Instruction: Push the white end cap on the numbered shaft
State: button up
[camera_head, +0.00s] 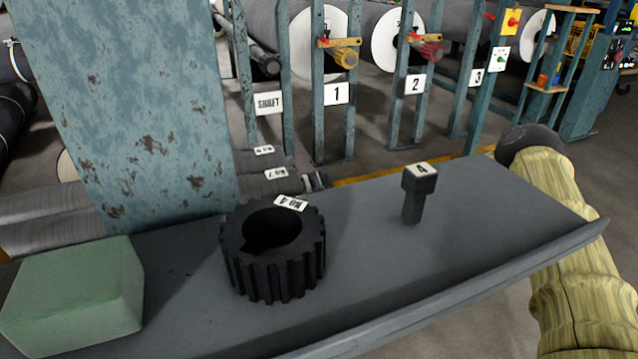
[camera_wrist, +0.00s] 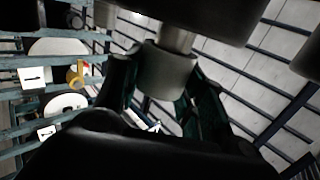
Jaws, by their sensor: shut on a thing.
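The white end cap (camera_wrist: 165,74) shows in the wrist view as a pale, shaded cylinder. My gripper (camera_wrist: 160,95) is shut on it, with a dark finger on either side. A bright metal shaft (camera_wrist: 177,38) meets the cap's upper side, below a large dark body. I cannot tell how far the cap sits over the shaft, and no number shows on this shaft. In the head view, blue stands carry signs reading SHAFT (camera_head: 269,103), 1 (camera_head: 337,94), 2 (camera_head: 415,84) and 3 (camera_head: 476,77). The gripper and cap are not visible in the head view.
In the head view a grey shelf (camera_head: 360,262) holds a green block (camera_head: 75,295), a black toothed ring (camera_head: 272,268) and a black peg marked 4 (camera_head: 414,205). A worn blue post (camera_head: 140,110) blocks the left. Large rolls with white ends (camera_head: 384,38) stand behind.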

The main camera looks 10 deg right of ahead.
jog(key=shift+s+a, duration=0.15)
jog(key=shift+a, duration=0.65)
jog(key=o, duration=0.9)
jog(key=shift+o, duration=0.2)
jog(key=v, duration=1.2)
